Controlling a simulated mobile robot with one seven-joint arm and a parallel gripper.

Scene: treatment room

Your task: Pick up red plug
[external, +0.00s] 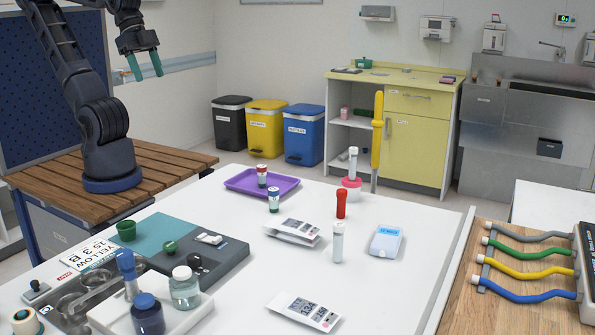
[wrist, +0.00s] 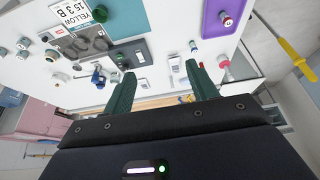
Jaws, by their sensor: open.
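The red plug (external: 341,205) looks like a small upright red cylinder with a slightly wider top. It stands on the white table (external: 385,285) in the external view, just behind a clear tube with a white cap (external: 338,242). In the wrist view a small red spot by the right fingertip may be the plug, mostly hidden by that finger. My gripper (external: 145,67) is open and empty, high above the wooden bench, far to the left of the plug. Its two green fingers (wrist: 161,70) are spread apart in the wrist view.
A purple tray (external: 240,184) and small vials stand left of the plug. A tall yellow-handled tool (external: 377,130) and a pink-based tube (external: 350,183) are behind it. A pale blue device (external: 386,243) is to its right, white packets (external: 292,232) to its left.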

